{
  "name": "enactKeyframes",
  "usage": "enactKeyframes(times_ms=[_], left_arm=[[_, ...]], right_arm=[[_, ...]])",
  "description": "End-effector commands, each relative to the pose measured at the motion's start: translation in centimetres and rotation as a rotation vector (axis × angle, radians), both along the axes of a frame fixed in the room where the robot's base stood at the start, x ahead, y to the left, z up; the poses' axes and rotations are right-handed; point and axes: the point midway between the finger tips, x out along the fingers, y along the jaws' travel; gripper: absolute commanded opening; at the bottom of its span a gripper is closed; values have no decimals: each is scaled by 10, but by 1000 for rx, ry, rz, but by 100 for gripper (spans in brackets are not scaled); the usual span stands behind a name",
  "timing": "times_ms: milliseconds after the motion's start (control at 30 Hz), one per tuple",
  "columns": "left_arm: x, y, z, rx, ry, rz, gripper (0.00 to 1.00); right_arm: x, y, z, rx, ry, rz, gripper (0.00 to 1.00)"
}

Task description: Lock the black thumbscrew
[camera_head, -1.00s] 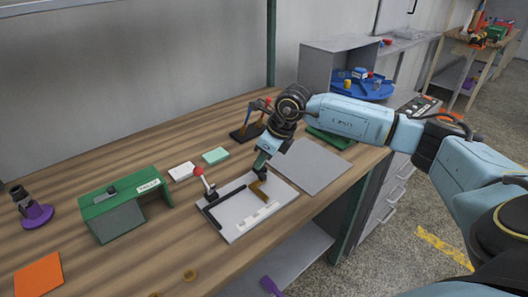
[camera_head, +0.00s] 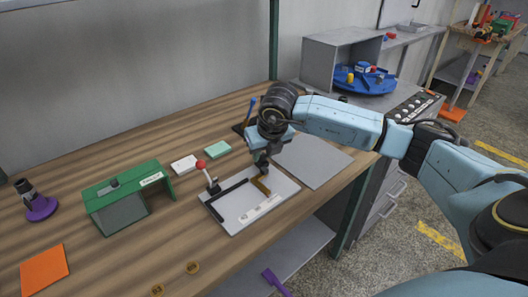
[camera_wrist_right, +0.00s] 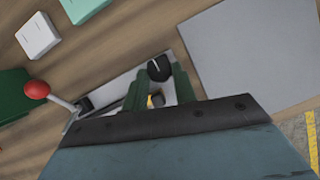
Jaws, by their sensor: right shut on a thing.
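The black thumbscrew (camera_wrist_right: 159,69) shows in the right wrist view as a round dark knob with a pale line across it, at the far end of the light fixture plate. My right gripper (camera_wrist_right: 160,73) has its green fingers on either side of the knob, shut on it. In the head view my right gripper (camera_head: 262,162) points down at the plate's back edge, and the wrist mostly hides the knob. The light plate (camera_head: 238,214) carries a brown angled piece (camera_head: 261,187), a black bar and a red-ball lever (camera_head: 201,164). My left gripper is not in view.
A flat grey panel (camera_head: 312,162) lies right of the plate. A white block (camera_head: 184,164) and a mint block (camera_head: 217,149) lie behind it. A green box (camera_head: 128,200) stands to the left. The bench front left of the plate is mostly clear.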

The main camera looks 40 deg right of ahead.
Motion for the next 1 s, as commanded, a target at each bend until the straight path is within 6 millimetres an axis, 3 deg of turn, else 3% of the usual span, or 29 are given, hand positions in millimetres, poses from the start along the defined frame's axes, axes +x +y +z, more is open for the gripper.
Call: enactKeyframes(times_ms=[467, 500, 633, 1000], left_arm=[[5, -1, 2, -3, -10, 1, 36], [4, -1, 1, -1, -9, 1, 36], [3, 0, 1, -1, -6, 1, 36], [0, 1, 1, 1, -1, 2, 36]], right_arm=[[0, 0, 0, 0, 1, -17, 4], [0, 0, 0, 0, 1, -17, 30], [0, 0, 0, 0, 1, -16, 47], [-1, 0, 4, 1, 0, -15, 49]])
